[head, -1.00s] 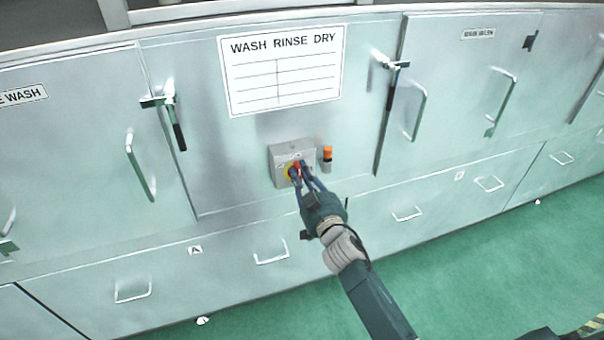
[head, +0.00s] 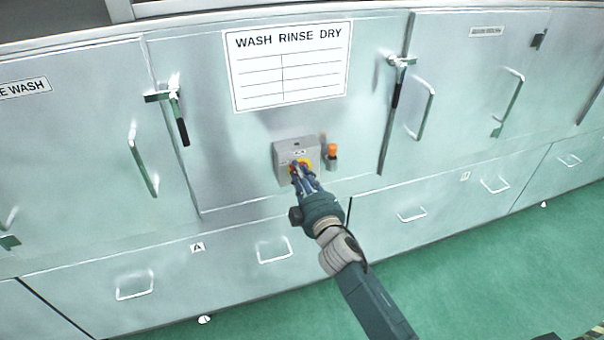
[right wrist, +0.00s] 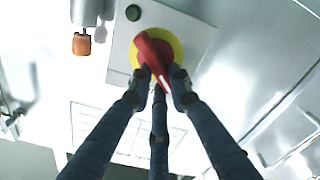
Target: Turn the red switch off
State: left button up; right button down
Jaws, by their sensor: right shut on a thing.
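The red switch (right wrist: 152,52) is a rotary handle on a round yellow plate (right wrist: 174,46), fixed to a grey box (head: 284,150) on the metal cabinet front. In the right wrist view the handle lies slanted, with a white mark near its lower end. My right gripper (head: 301,174) is at the box and shut on the handle. In the right wrist view its blue fingers (right wrist: 163,84) are on both sides of the handle's lower end. In the head view the fingers hide part of the handle. My left gripper is not in view.
An orange-topped lamp or button (head: 332,150) sticks out just right of the box. A white WASH RINSE DRY sign (head: 288,66) is above. Door latches (head: 178,115) and bar handles (head: 421,108) project on both sides.

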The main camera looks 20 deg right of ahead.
jog(key=shift+a+f+n+b, duration=0.15)
jog(key=shift+f+n+b, duration=0.1)
jog(key=shift+n, duration=1.15)
jog(key=shift+a+f+n+b, duration=0.15)
jog(key=shift+f+n, duration=0.05)
jog(key=shift+n, duration=1.2)
jog(key=shift+a+f+n+b, duration=0.15)
jog(key=shift+f+n+b, duration=0.1)
jog(key=shift+n, duration=1.15)
jog(key=c, duration=1.6)
grip_release()
jog(key=shift+s, duration=0.1)
jog(key=s, duration=1.2)
jog(key=shift+d, duration=0.2)
jog(key=shift+w, duration=0.1)
